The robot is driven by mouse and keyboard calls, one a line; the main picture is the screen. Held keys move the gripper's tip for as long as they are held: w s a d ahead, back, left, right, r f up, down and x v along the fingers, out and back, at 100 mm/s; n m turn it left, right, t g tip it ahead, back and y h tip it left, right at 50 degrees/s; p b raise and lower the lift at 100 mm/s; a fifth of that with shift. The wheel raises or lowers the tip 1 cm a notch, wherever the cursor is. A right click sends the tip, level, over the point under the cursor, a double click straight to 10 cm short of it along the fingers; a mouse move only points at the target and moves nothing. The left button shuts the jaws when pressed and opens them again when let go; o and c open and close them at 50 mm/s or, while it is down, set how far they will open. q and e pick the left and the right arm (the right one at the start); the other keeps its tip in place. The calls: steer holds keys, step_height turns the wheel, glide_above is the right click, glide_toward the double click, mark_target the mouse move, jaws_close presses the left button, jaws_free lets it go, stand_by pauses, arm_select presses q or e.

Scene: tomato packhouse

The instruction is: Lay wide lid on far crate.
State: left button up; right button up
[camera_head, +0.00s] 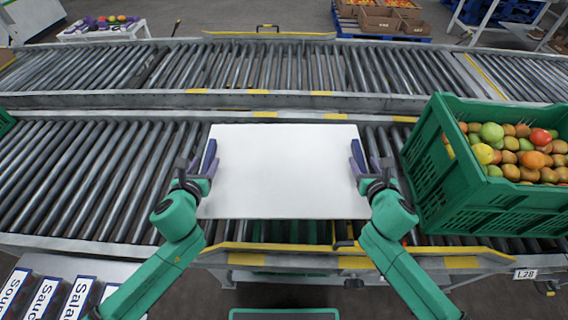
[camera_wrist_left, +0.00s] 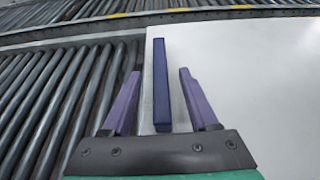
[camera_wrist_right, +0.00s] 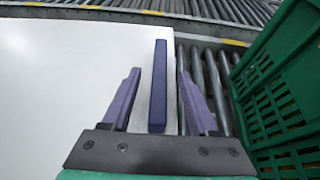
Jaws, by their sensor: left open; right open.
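The wide white lid (camera_head: 284,172) lies flat over the near roller conveyor, in front of me. It has a blue grip bar along its left edge (camera_wrist_left: 161,90) and another along its right edge (camera_wrist_right: 158,90). My left gripper (camera_head: 203,168) is open at the left bar, with one finger on each side of it. My right gripper (camera_head: 364,168) is open at the right bar in the same way. A green slatted crate (camera_head: 470,190) full of mixed fruit stands right of the lid. I cannot tell which crate is the far one.
A second roller conveyor (camera_head: 300,68) runs behind the near one. Part of another green crate (camera_head: 5,123) shows at the left edge. A yellow-marked rail (camera_head: 320,250) runs along the front. Labelled boxes (camera_head: 40,297) stand at lower left. Rollers left of the lid are clear.

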mark_target(207, 159)
arm_select(q)
steer(key=x, duration=0.3)
steer(key=shift+w+f, duration=0.1)
steer(key=shift+w, duration=0.15)
arm_select(e)
steer(key=x, duration=0.3)
steer(key=shift+w+f, duration=0.15)
steer(key=shift+w, duration=0.1)
arm_select(q)
jaws_close()
arm_select(e)
jaws_close()
stand_by(0.4)
